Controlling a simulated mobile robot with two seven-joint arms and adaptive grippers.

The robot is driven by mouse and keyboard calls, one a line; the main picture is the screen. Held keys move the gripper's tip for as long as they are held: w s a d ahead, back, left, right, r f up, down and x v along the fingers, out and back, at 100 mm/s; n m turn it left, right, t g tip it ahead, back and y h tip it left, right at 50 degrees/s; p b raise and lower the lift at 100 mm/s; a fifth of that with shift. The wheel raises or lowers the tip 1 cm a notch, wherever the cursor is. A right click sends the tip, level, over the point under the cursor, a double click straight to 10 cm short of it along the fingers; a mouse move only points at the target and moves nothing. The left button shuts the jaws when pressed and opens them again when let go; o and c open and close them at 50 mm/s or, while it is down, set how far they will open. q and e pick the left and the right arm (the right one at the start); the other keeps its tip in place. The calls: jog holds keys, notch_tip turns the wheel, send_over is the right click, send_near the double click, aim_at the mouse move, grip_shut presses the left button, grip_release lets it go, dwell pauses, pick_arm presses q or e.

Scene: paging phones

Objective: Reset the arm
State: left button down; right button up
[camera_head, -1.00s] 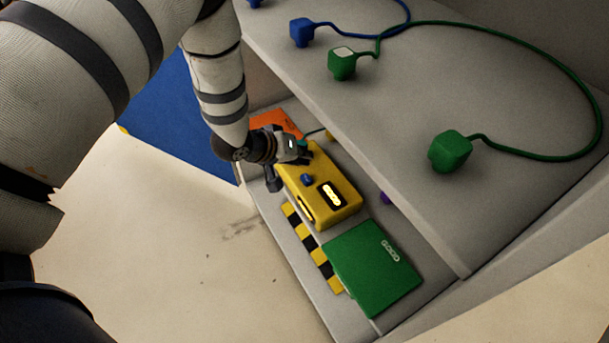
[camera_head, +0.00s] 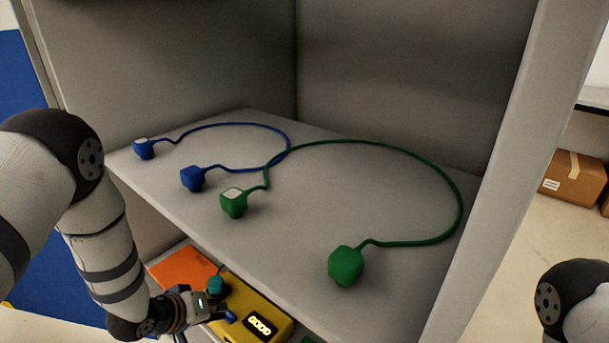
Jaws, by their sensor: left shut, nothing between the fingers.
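My left arm comes in from the left, and its gripper (camera_head: 212,306) is shut and empty. It is low, at the yellow box (camera_head: 272,318) with a lit "GOOD" display, below the grey shelf (camera_head: 300,240). I cannot tell whether it touches the box. A teal plug (camera_head: 216,284) and a blue knob (camera_head: 231,316) are close to its fingers. Part of my right arm shows at the lower right edge; its gripper is out of view.
On the shelf lie a blue cable with two blue plugs (camera_head: 192,178) and a green cable with two green plugs (camera_head: 346,265). An orange panel (camera_head: 185,267) is beside the yellow box. Cabinet walls enclose the shelf. A cardboard box (camera_head: 573,177) stands at the far right.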

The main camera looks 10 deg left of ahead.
pick_arm(q)
jog(key=s+d+f+m+g+y+p, duration=0.1)
jog(key=s+f+g, duration=0.15)
jog(key=s, duration=0.75)
jog(key=s+d+f+m+g, duration=0.1)
jog(key=s+f+g, duration=0.15)
jog(key=s, duration=0.75)
jog(key=s+r+m+g, duration=0.1)
jog(key=s+g, duration=0.1)
jog(key=s, duration=0.8)
jog(key=s+r+m+g+y+p, duration=0.1)
jog(key=s+r+g, duration=0.1)
jog(key=s, duration=0.8)
jog(key=shift+s+d+m+g+y, duration=0.2)
jog(key=shift+s+m+g+y, duration=0.15)
jog(key=shift+g, duration=0.25)
pick_arm(e)
jog(key=shift+t, duration=0.7)
jog(key=w+r, duration=0.3)
jog(key=shift+w+r, duration=0.15)
jog(key=shift+r, duration=0.05)
